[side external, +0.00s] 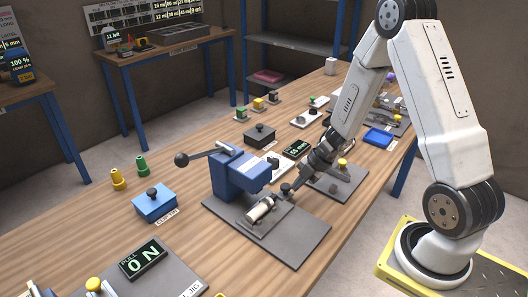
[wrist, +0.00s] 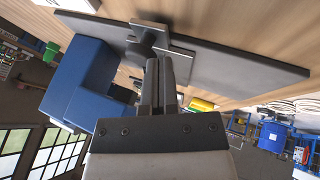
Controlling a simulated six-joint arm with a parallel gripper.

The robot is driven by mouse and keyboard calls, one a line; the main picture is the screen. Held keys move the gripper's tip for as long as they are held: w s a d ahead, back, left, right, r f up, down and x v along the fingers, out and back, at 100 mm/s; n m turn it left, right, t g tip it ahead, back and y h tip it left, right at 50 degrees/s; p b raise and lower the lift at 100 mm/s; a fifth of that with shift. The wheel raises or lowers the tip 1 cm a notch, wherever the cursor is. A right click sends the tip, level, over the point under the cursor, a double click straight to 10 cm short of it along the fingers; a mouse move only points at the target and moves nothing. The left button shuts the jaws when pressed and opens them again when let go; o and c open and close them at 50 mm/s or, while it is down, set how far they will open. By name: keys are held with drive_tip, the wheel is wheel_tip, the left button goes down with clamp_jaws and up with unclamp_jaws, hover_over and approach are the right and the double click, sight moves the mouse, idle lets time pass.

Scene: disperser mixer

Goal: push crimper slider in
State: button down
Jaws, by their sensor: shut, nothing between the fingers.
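The blue crimper (side external: 236,170) stands on a grey base plate (side external: 298,238), with a lever ending in a black ball at its upper left. Its grey slider (side external: 256,226) sticks out in front of the blue body and carries a pale cylinder (side external: 261,208). A dark round knob (side external: 286,188) is at the slider's far side. My gripper (side external: 293,184) is shut and empty, low beside the knob. In the wrist view, my gripper's fingertips (wrist: 159,60) are together close to the knob (wrist: 146,38), with the blue body to the left. Whether they touch it is unclear.
A blue box labelled clip lid (side external: 154,207) and green and yellow pieces stand left of the crimper. A grey plate with a yellow knob (side external: 342,162) is close behind my gripper. Bare wood lies between.

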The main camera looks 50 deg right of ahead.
sight(286, 184)
drive_tip(key=shift+w, duration=1.95)
drive_tip(key=shift+s+r, duration=0.1)
drive_tip(key=shift+s, duration=0.45)
drive_tip(key=s, duration=0.3)
drive_tip(key=shift+s+d+r, duration=0.15)
drive_tip(key=shift+d+r, duration=0.15)
drive_tip(key=shift+d, duration=0.05)
drive_tip(key=v, duration=1)
